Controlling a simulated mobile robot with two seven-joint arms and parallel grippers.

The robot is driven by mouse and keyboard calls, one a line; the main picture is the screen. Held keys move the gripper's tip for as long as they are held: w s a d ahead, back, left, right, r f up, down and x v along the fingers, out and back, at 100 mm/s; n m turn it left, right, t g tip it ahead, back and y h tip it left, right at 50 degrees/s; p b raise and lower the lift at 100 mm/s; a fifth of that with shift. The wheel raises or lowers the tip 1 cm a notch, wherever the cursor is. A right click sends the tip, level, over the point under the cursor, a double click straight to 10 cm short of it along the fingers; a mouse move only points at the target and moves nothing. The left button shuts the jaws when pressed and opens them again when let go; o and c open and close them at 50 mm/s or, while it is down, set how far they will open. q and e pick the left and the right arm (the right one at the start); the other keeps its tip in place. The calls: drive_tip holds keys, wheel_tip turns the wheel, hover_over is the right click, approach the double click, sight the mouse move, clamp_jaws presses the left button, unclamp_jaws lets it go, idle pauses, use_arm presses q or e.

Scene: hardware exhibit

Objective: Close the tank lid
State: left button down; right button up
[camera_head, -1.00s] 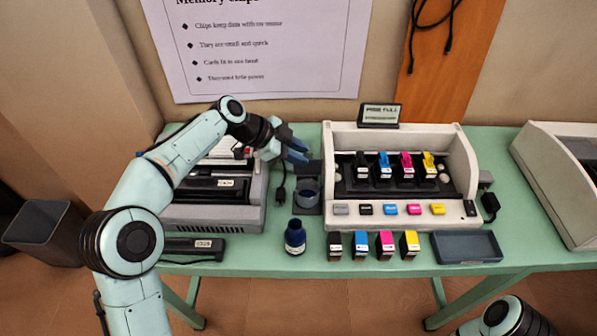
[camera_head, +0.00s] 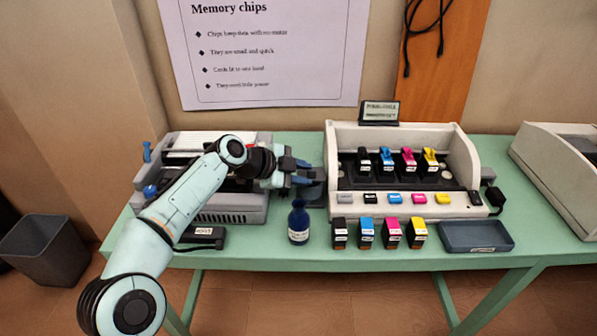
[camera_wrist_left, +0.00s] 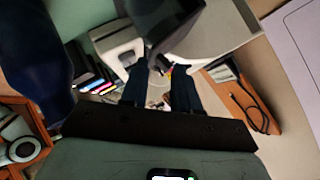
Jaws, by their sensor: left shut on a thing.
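The ink tank (camera_head: 313,195) is a dark block attached to the left side of the white printer (camera_head: 345,199). My left gripper (camera_head: 303,172) is at the tank, with its dark blue fingers pointing right toward the printer. It is shut on a dark piece there that looks like the tank lid; the fingers hide much of it, so its exact angle cannot be told. In the left wrist view the two fingers (camera_wrist_left: 160,85) are below a dark flat panel (camera_wrist_left: 165,15), likely the lid. My right gripper is not in view.
A dark blue bottle (camera_head: 299,224) stands in front of the tank, close below the gripper. Several colour cartridges (camera_head: 392,233) and a dark tray (camera_head: 476,237) are along the front edge. A grey machine (camera_head: 240,206) stands behind my left arm.

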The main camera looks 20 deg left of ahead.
use_arm(q)
drive_tip(key=c, duration=1.8)
unclamp_jaws()
drive_tip(key=shift+s+f, duration=0.25)
drive_tip(key=shift+f, duration=0.15)
drive_tip(key=o, duration=0.5)
drive_tip(key=shift+s+r, duration=0.1)
drive_tip(key=shift+r, duration=0.05)
drive_tip(key=o, duration=0.3)
drive_tip(key=shift+w, duration=0.35)
drive_tip(key=shift+w+f, duration=0.2)
drive_tip(key=shift+s+r, duration=0.2)
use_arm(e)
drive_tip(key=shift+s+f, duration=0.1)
use_arm(q)
drive_tip(key=v, duration=1.3)
drive_tip(key=shift+s+a, duration=0.1)
drive_tip(key=shift+a, duration=0.05)
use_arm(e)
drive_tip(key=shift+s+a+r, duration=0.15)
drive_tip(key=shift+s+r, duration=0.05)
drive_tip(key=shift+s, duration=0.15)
use_arm(q)
drive_tip(key=shift+r, duration=0.15)
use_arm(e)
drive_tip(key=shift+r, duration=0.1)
